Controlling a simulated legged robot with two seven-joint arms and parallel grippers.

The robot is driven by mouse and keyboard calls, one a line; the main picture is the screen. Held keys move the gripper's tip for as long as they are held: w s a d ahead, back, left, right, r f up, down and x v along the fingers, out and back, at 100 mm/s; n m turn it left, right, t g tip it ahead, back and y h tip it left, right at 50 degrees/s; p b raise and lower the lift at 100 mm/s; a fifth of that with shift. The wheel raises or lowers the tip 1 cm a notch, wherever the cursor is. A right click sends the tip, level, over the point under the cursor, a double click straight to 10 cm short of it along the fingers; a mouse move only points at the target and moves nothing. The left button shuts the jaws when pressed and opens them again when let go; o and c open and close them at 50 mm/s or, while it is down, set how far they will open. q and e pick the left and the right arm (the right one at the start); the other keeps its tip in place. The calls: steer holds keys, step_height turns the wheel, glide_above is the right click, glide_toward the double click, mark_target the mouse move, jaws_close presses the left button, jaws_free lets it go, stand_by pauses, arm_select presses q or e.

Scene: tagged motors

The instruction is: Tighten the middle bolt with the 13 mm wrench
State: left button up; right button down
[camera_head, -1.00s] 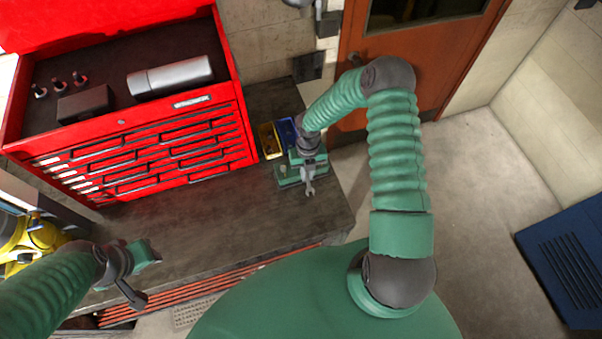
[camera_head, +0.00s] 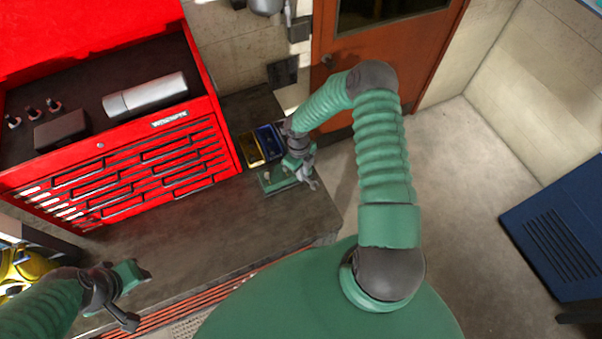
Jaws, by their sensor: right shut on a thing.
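My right gripper (camera_head: 301,166) is at the right end of the workbench, shut on a grey wrench (camera_head: 311,183). The wrench's free end sticks out to the lower right, and its size marking cannot be read. A low green block (camera_head: 274,184) lies on the bench just left of the gripper, partly hidden by it. No bolt can be made out at this scale, and I cannot tell whether the wrench touches anything. My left gripper (camera_head: 138,273) is over the front left of the bench with nothing visible in it; its jaw opening is unclear.
A large red tool chest (camera_head: 110,165) fills the bench's left and back. A yellow bin (camera_head: 250,149) and a blue bin (camera_head: 269,140) stand behind the green block. The middle of the workbench (camera_head: 190,230) is clear. A blue cabinet (camera_head: 560,240) stands at far right.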

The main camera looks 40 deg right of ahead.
steer(key=shift+f, duration=0.15)
steer(key=shift+a+f+b, duration=0.1)
steer(key=shift+f+b, duration=0.7)
steer(key=shift+f, duration=0.15)
stand_by(0.3)
steer(key=shift+f+b, duration=0.55)
steer(key=shift+f, duration=0.1)
steer(key=shift+s+a+m, duration=0.1)
steer(key=shift+a+m, duration=0.65)
steer(key=shift+m, duration=0.25)
steer(key=shift+a+m, duration=0.7)
steer(key=shift+m, duration=0.3)
steer(key=shift+a, duration=0.1)
